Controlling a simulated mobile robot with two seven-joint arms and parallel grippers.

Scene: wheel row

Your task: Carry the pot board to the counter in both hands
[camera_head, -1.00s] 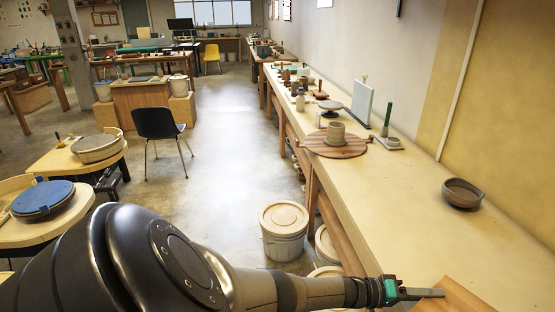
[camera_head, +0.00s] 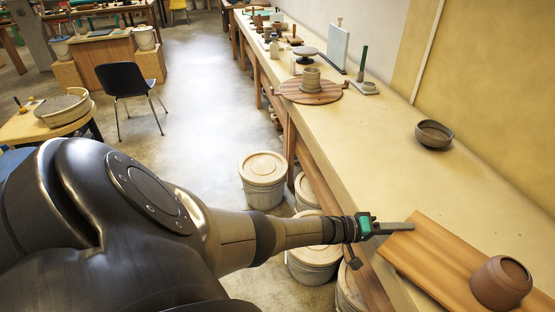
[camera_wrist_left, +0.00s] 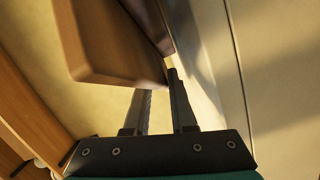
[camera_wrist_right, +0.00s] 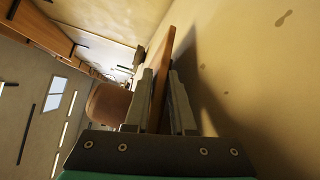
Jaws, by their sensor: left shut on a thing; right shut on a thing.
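The pot board (camera_head: 440,255) is a flat wooden plank at the lower right of the head view. A brown clay pot (camera_head: 500,283) sits on it near the picture's edge. My left gripper (camera_head: 398,228) is shut on the board's left end; its fingers also show at the board in the left wrist view (camera_wrist_left: 161,98). In the right wrist view my right gripper (camera_wrist_right: 163,95) is shut on the board (camera_wrist_right: 160,75), with the pot (camera_wrist_right: 107,104) beside the fingers. The board appears over the counter (camera_head: 385,150); whether it touches it I cannot tell.
A dark bowl (camera_head: 434,133) stands near the wall. Farther along the counter are a round wooden board (camera_head: 330,97) with a pot (camera_head: 311,79) and several tools. Lidded buckets (camera_head: 262,178) stand below the counter's left edge. The counter between bowl and round board is clear.

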